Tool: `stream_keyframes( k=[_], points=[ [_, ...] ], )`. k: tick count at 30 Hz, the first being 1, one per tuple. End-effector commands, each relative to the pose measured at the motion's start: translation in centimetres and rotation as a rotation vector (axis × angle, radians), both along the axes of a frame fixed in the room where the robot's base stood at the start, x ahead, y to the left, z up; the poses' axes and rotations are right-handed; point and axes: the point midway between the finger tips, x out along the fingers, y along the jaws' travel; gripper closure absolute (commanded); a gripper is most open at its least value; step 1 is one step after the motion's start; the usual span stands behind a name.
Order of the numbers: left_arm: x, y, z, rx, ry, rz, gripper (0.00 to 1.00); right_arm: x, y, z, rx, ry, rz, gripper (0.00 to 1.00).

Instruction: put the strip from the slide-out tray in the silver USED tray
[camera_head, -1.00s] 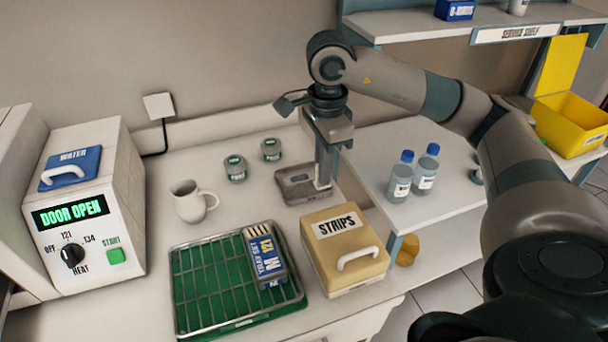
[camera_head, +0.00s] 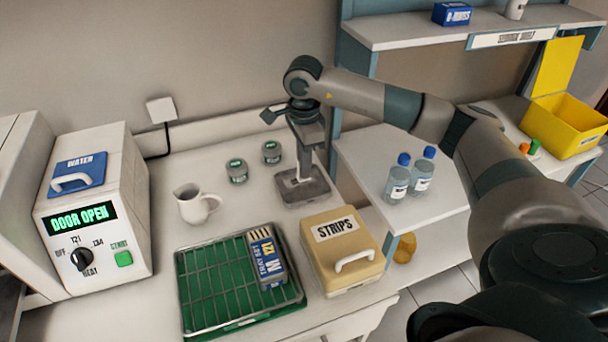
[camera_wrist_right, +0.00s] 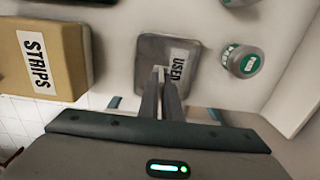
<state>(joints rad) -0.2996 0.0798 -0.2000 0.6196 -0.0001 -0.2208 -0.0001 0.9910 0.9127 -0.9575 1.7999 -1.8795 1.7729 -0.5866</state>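The silver USED tray (camera_head: 318,190) lies flat on the counter behind the STRIPS box; its USED label shows in the right wrist view, where the tray's bare metal (camera_wrist_right: 149,50) is also visible. My right gripper (camera_head: 302,178) points down over this tray. In the right wrist view its fingers (camera_wrist_right: 160,72) are close together, with a small pale piece at their tips that looks like the strip (camera_wrist_right: 158,69). I cannot tell whether it touches the tray. The slide-out tray is not clearly seen. My left gripper is not in view.
The tan STRIPS box (camera_head: 330,262) and a green tray with a wire rack (camera_head: 215,285) stand in front. A white jug (camera_head: 192,204), two lidded jars (camera_head: 237,171) and the sterilizer (camera_head: 110,235), reading DOOR OPEN, are to the left. Two bottles (camera_head: 397,183) stand right.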

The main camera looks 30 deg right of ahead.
Motion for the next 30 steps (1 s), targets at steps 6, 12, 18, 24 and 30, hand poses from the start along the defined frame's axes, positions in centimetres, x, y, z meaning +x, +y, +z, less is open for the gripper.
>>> stream_keyframes(
  k=[6, 12, 18, 24, 30],
  points=[
    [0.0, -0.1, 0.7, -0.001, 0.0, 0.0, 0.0, -0.1, 0.0, -0.8, 0.002, 0.003, -0.001, 1.0],
    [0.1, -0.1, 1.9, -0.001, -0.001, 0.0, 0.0, -0.1, 0.1, -3.2, 0.001, 0.002, 0.0, 1.0],
    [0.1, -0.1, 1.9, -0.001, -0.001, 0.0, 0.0, 0.0, 0.1, -4.0, 0.001, 0.0, 0.0, 1.0],
    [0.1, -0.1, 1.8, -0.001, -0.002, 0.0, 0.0, 0.0, 0.0, -4.1, 0.001, 0.0, 0.0, 1.0],
    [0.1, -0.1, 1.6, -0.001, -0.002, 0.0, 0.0, 0.0, 0.0, -4.2, 0.001, 0.0, 0.0, 0.77]
  ],
)
